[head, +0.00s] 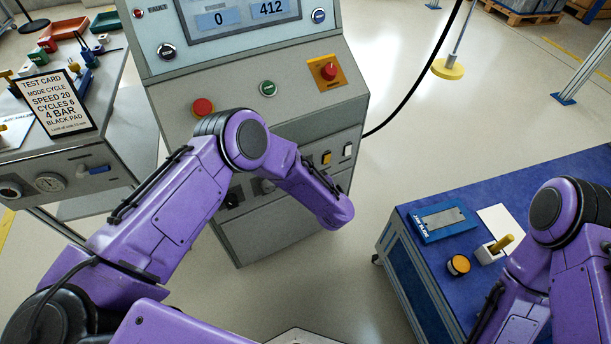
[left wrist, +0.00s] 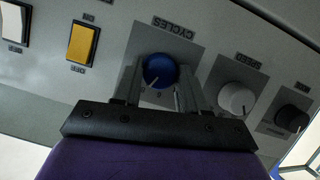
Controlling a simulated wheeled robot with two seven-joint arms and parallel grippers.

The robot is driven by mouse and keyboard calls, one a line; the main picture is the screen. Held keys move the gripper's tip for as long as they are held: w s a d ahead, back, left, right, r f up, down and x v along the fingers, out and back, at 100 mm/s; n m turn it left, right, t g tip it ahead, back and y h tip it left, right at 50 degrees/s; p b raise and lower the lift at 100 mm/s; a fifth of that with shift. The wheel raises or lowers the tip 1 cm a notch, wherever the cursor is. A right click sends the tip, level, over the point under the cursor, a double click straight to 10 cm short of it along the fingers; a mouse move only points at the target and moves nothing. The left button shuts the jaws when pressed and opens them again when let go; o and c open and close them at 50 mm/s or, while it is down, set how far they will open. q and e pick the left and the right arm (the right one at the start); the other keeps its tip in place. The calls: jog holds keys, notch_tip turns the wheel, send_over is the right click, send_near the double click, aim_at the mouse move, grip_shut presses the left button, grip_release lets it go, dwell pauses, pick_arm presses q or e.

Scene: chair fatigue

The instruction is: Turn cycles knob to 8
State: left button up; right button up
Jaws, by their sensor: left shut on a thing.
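The blue cycles knob (left wrist: 160,69) sits on the machine's front panel in the left wrist view, under an upside-down "CYCLES" label. My left gripper (left wrist: 159,85) has a finger on either side of the knob and is shut on it. The knob's white pointer line slants toward the lower left in that view; the scale number it meets is not readable. In the head view my left forearm hides the knob and the gripper. The test card (head: 55,103) reads speed 20, 4 bar, black pad; its cycles number is hard to read. My right gripper is out of view.
A white speed knob (left wrist: 236,98), a black knob (left wrist: 291,118) and a yellow switch (left wrist: 83,43) neighbour the cycles knob. A red button (head: 203,107) and red-yellow switch (head: 328,70) are above. A blue table (head: 400,225) stands right.

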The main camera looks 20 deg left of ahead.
pick_arm(q)
jog(key=o, duration=1)
jog(key=shift+w+r, duration=0.1)
jog(key=shift+o, duration=0.2)
jog(key=v, duration=1)
jog(key=shift+d, duration=0.2)
jog(key=shift+r, duration=0.15)
